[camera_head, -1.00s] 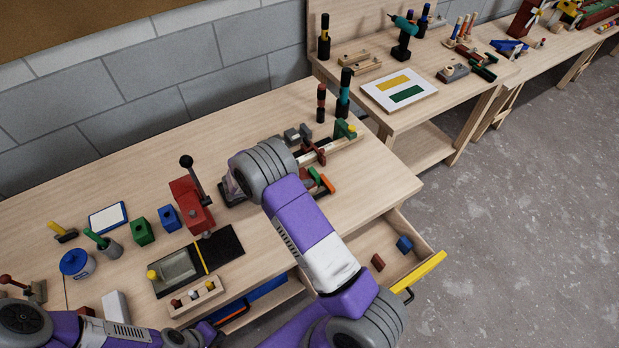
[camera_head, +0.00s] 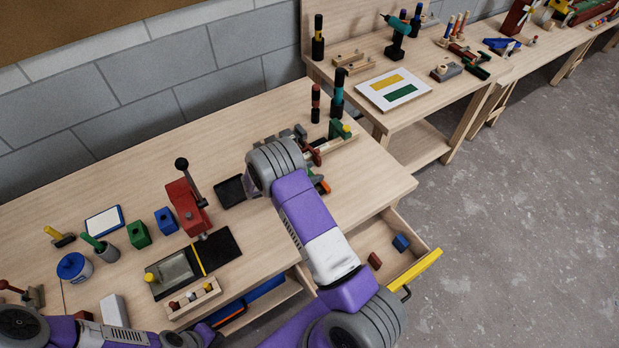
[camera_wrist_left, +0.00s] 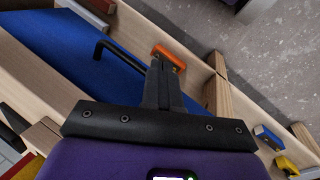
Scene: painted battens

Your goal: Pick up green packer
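Small strips with orange and green showing (camera_head: 323,185) lie on the bench beside my right wrist, mostly covered by it. I cannot tell for sure whether the green packer is among them. My right arm reaches over the bench, and its gripper is hidden below the wrist. My left gripper (camera_wrist_left: 165,72) is low at the bench's front, its dark fingers close together. An orange piece (camera_wrist_left: 169,57) shows at its fingertips; I cannot tell whether it is held. A green block (camera_head: 139,235) stands beside a blue block (camera_head: 166,221) on the left.
A red press (camera_head: 187,207) stands mid-bench behind a dark mat (camera_head: 222,250). A wooden clamp rail (camera_head: 340,141) is beyond my right wrist. An open drawer (camera_head: 424,264) at the front right holds red and blue blocks. A second bench carries a white board (camera_head: 377,101).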

